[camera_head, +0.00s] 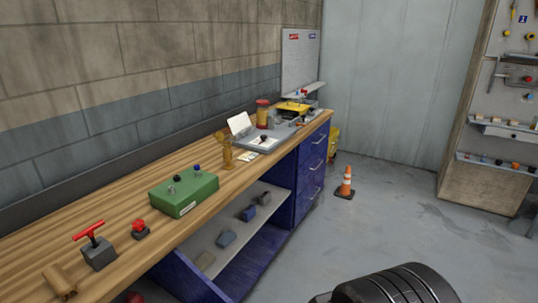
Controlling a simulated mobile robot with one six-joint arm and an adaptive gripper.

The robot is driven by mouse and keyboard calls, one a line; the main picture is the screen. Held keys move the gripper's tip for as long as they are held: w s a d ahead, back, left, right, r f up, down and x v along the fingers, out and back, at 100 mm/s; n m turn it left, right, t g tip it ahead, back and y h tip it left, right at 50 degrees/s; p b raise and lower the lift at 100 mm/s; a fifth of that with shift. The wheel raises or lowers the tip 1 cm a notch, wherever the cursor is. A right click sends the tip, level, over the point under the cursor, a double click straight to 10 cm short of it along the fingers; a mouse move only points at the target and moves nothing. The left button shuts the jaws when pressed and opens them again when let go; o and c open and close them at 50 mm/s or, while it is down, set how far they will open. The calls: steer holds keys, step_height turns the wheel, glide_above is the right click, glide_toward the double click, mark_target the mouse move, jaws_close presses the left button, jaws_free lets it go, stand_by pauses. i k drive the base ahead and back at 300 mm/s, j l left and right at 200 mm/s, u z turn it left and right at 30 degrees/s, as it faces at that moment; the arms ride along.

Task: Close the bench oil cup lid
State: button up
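A small brass-coloured upright piece (228,155), which looks like the oil cup, stands near the front edge of the wooden workbench (110,200). A part at its top juts to the left; the cup is too small to tell how its lid stands. Behind it is an amber jar with a red top (262,114). A dark ribbed rounded part at the bottom right seems to be part of my arm. My gripper's fingers are not in view, and nothing of mine touches the cup.
A green box (184,194) with knobs, a red T-handle on a grey block (97,248) and a red knob (140,229) stand nearer on the bench. An orange cone (346,184) is on the floor. Open floor lies right of the bench.

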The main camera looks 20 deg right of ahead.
mark_target(219, 136)
steer(key=i+l, duration=0.15)
steer(key=l, duration=0.2)
steer(key=i+l, duration=0.1)
steer(key=l, duration=0.25)
steer(key=i+l, duration=0.15)
steer(key=l, duration=0.25)
steer(key=i+l+u, duration=0.1)
steer(key=l, duration=0.25)
steer(key=i+l, duration=0.1)
steer(key=l, duration=0.25)
